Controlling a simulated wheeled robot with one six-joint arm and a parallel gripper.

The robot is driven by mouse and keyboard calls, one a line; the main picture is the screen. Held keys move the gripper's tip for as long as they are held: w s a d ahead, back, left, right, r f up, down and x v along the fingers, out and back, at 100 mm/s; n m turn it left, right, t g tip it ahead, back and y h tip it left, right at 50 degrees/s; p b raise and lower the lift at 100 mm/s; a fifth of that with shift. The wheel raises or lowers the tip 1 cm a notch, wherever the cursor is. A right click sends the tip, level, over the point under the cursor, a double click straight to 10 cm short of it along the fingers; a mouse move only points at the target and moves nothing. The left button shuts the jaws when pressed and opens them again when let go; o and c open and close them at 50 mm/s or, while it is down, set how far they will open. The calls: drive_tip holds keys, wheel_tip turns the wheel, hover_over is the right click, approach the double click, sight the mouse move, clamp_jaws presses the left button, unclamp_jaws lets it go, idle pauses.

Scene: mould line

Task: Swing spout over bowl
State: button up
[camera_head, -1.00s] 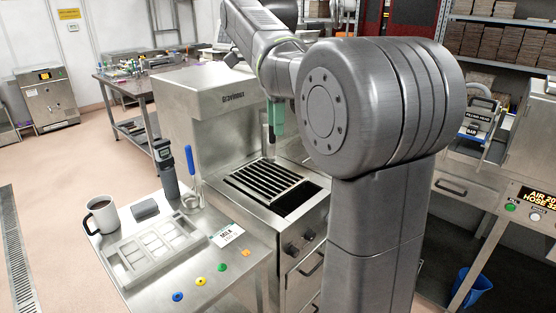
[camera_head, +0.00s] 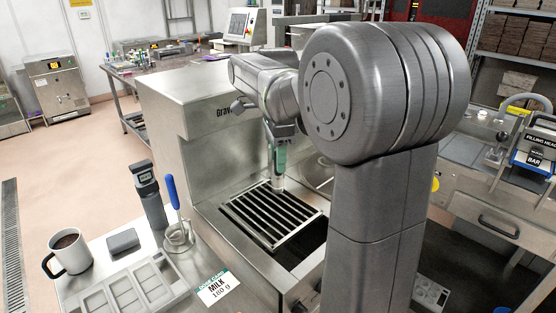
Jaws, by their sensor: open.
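A green-sleeved piece with a pale lower end (camera_head: 278,160), which looks like the spout, hangs upright over the rear right part of the slatted grate (camera_head: 262,222). A round metal rim, possibly the bowl (camera_head: 318,174), shows behind and to the right of it, partly hidden by my arm. The spout's lower end is apart from this rim, to its left. My gripper (camera_head: 277,130) is at the end of my bent arm, close above the green piece. It is open; its fingers are small and partly hidden, and I cannot tell whether they touch the green piece.
The steel machine housing (camera_head: 170,110) stands left of my arm. The front bench holds a mug (camera_head: 68,252), a moulded tray (camera_head: 133,291), a blue-handled tool (camera_head: 172,195), a dark handheld device (camera_head: 148,190) and a milk card (camera_head: 219,289). A filling-head panel (camera_head: 538,150) stands right.

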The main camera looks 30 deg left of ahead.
drive_tip(key=shift+f, duration=0.65)
clamp_jaws()
